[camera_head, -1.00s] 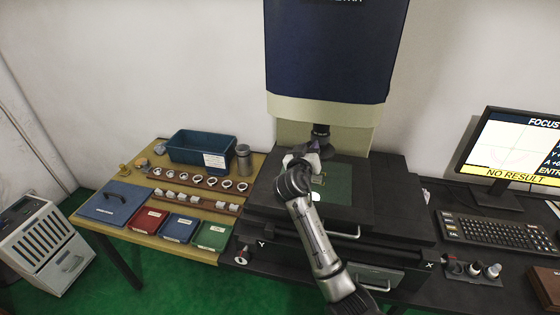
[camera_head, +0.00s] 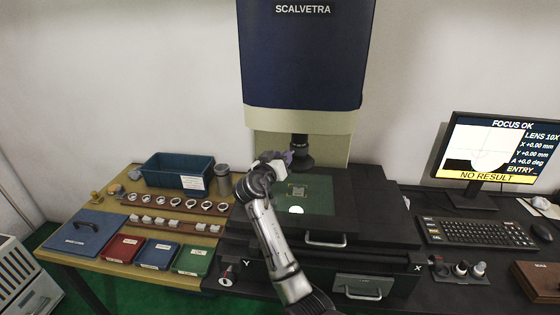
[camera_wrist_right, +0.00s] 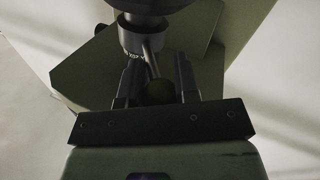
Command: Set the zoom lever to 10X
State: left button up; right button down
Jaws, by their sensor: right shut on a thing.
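The measuring machine's dark lens barrel (camera_head: 302,152) hangs under its blue and cream head. My right gripper (camera_head: 285,158) is beside the barrel's left side, above the stage. In the right wrist view my right gripper (camera_wrist_right: 158,85) is shut on the round knob (camera_wrist_right: 159,92) of the zoom lever (camera_wrist_right: 150,58), whose thin rod runs up to the lens barrel (camera_wrist_right: 135,38). White scale marks on the barrel are too small to read surely. The monitor (camera_head: 500,148) reads "LENS 10X" and "FOCUS OK". My left gripper is not in view.
The stage glass (camera_head: 318,205) lies below the lens, with a bright spot on it. A keyboard (camera_head: 475,232) is at the right. At the left, the yellow bench holds a blue bin (camera_head: 165,178), rings on a rack (camera_head: 178,205) and colored trays (camera_head: 155,252).

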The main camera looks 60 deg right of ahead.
jog(key=shift+w+f, duration=0.1)
jog(key=c, duration=1.3)
grip_release()
jog(key=o, duration=0.3)
jog(key=shift+w+d+r, duration=0.1)
jog(key=shift+w+r, duration=0.1)
jog(key=shift+o, duration=0.7)
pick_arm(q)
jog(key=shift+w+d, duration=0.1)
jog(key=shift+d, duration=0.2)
pick_arm(e)
jog(key=shift+s, duration=0.15)
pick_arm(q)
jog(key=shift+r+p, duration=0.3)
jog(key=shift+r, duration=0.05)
pick_arm(e)
jog(key=s+a, duration=0.1)
jog(key=a, duration=1.3)
jog(key=shift+s, duration=0.2)
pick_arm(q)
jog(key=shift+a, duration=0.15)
